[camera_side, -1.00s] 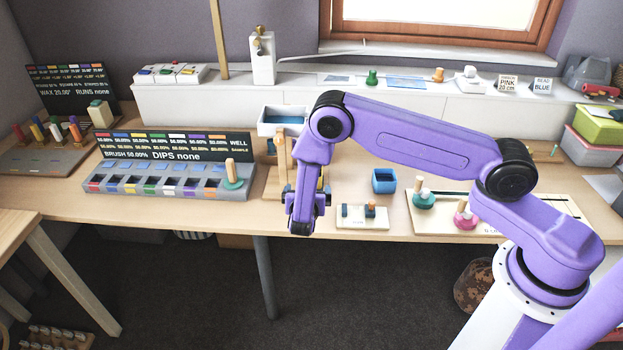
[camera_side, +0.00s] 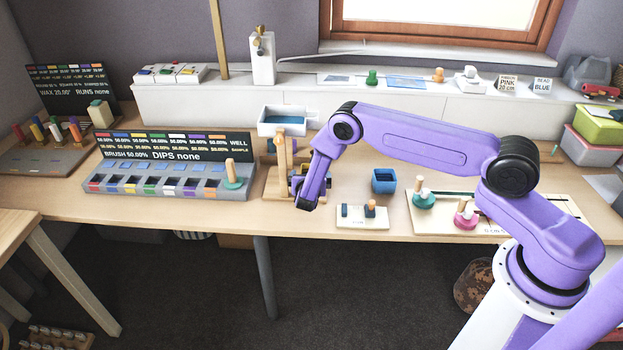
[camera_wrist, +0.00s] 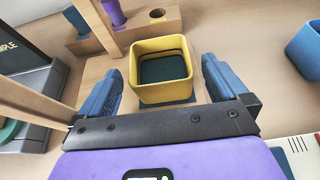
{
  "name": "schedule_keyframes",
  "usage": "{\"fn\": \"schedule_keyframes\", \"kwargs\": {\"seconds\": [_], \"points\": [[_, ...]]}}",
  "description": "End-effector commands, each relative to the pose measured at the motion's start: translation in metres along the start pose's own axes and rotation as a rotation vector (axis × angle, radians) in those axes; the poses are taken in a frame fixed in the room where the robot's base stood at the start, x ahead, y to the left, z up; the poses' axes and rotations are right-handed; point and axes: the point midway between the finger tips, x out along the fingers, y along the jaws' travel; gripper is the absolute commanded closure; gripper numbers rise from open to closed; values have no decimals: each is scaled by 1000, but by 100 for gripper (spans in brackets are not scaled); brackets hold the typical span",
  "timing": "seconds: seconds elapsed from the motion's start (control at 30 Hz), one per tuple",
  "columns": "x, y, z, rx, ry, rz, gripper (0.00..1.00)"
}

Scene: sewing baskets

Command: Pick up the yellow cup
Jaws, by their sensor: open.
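The yellow cup (camera_wrist: 160,76) is square with rounded corners and stands upright in the middle of the wrist view, on a dark square patch. A dark teal floor or filling shows inside it. My gripper (camera_wrist: 160,66) is open, with one blue finger on the left of the cup and the other on the right. A gap shows between each finger and the cup.
A wooden stand (camera_side: 281,155) is close on the left of my gripper. A blue cup (camera_side: 384,181) stands to the right. A small board (camera_side: 362,222) with pegs lies in front. A grey rack with wells (camera_side: 165,185) is further left.

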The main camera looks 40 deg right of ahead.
Motion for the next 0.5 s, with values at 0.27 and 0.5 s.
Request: {"fn": "schedule_keyframes", "kwargs": {"seconds": [0.27,0.5], "points": [[33,-1,0,1,1,-1,0],[38,-1,0,-1,1,-1,0]]}}
